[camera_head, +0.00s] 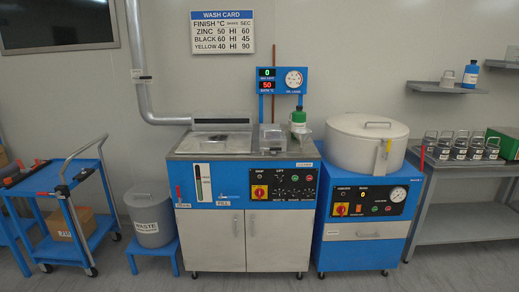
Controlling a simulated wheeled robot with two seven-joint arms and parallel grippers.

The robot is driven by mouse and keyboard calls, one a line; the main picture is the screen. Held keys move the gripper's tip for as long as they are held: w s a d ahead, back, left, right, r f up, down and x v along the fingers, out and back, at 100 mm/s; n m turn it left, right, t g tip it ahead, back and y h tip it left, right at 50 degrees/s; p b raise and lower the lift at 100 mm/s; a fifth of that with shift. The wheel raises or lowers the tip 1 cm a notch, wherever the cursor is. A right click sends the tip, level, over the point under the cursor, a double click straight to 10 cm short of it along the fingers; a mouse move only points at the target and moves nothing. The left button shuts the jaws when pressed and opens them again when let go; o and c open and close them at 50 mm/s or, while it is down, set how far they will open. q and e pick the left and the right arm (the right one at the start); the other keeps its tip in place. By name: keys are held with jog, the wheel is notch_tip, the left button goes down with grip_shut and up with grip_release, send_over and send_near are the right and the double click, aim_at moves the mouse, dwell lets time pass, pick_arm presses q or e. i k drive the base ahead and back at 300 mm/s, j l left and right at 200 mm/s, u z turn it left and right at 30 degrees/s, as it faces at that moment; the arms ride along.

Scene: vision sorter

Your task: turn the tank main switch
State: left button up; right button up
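The wash tank (246,222) is a blue and grey cabinet unit in the middle of the head view. Its main switch (259,191) is a red knob on a yellow plate, low on the left of the dark front panel (289,184). The knob is too small here to read its position. The display (267,79) above the tank is lit, with a green 0 over a red 50. Neither of my grippers is in view, and nothing touches the switch.
A round lidded machine (367,145) stands right of the tank, with a similar red and yellow switch (341,209). A blue cart (70,215) and a waste bin (150,215) stand at left. A bench (465,190) with several small baskets is at right. The floor in front is clear.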

aim_at(258, 192)
jog(key=i+l, duration=0.25)
jog(key=i, duration=0.2)
jog(key=i+l, duration=0.3)
jog(key=i, duration=0.2)
